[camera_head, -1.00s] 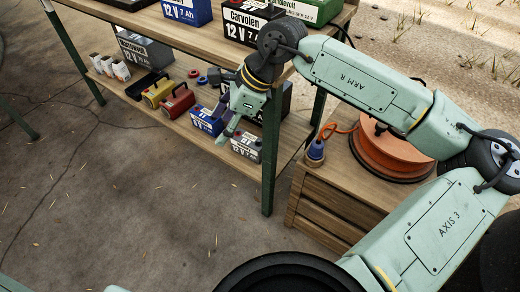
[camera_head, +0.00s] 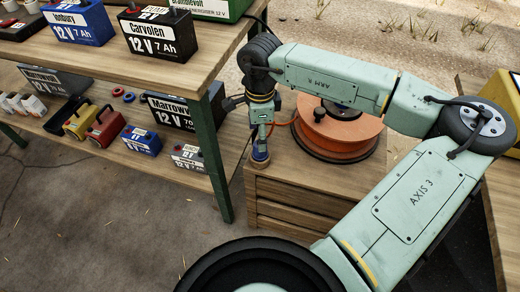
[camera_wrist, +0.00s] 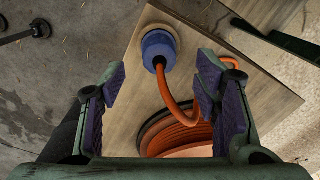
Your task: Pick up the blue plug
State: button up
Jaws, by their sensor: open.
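The blue plug (camera_wrist: 158,46) stands on the wooden crate top, with an orange cable running from it. In the wrist view it lies ahead of the gap between my fingers, near the top middle. In the head view the plug (camera_head: 260,155) shows just below my gripper (camera_head: 261,138), partly hidden by it. My gripper (camera_wrist: 160,88) is open, with its purple-padded fingers apart on either side and nothing between them but a stretch of the cable toward the right finger. I cannot tell the exact height of the fingertips above the plug.
An orange cable reel (camera_head: 337,130) stands on the wooden crate (camera_head: 300,192), close behind and right of the plug. A shelf (camera_head: 150,161) with several batteries and a green post (camera_head: 213,160) stands to the left. A yellow box (camera_head: 505,95) is at the far right.

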jog(key=shift+f+p, duration=0.55)
jog(key=shift+f, duration=2.3)
jog(key=c, duration=1.3)
jog(key=shift+r, duration=0.1)
notch_tip(320, 180, up, 3)
jog(key=shift+r+b, duration=0.2)
jog(key=shift+b, duration=0.35)
jog(key=s+a+b, duration=0.1)
jog(key=s, duration=0.4)
jog(key=s+a+r+b, duration=0.1)
jog(key=s, duration=0.4)
jog(key=s+a+b, duration=0.1)
jog(key=s, duration=0.4)
jog(key=shift+s+r, duration=0.2)
jog(key=shift+s, duration=0.15)
